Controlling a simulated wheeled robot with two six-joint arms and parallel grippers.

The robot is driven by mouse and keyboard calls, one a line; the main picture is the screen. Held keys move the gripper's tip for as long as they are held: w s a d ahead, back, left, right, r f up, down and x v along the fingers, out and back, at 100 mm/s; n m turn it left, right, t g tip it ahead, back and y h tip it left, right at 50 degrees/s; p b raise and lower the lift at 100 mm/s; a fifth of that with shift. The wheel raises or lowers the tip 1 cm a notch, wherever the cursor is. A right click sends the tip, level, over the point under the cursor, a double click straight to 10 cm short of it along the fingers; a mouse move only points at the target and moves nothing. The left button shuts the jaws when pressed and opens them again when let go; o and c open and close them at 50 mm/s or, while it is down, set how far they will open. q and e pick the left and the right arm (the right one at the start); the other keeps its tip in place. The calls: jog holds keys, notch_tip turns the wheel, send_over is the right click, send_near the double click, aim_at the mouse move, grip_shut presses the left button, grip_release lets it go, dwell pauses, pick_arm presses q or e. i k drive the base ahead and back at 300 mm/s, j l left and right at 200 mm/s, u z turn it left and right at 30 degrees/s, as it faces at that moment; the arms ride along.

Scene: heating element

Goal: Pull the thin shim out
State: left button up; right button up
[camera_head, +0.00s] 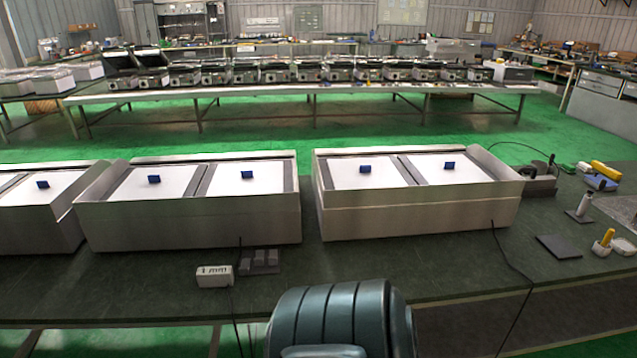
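I cannot make out a thin shim with certainty. Three long metal heating units stand in a row on the dark green bench: a left one (45,222), cut off by the picture's edge, a middle one (195,220) and a right one (420,208). White plates with small upright blue tabs lie in their tops; the right unit has a left tab (365,168) and a right tab (449,165). A small white block (214,276) with dark markings lies in front of the middle unit, beside a grey holder with small grey blocks (260,258). Neither gripper is in view.
At right lie a dark flat plate (558,247), a yellow-handled tool (605,240), a grey bottle (584,206) and a yellow tool (605,171). Black cables cross the bench's front edge. The bench front between the grey blocks and the dark plate is mostly clear.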

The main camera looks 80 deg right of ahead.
aim_at(273, 254)
jog(key=z, duration=2.25)
jog(key=i+j+z, duration=0.55)
jog(key=i+j, duration=0.1)
jog(key=i, duration=0.05)
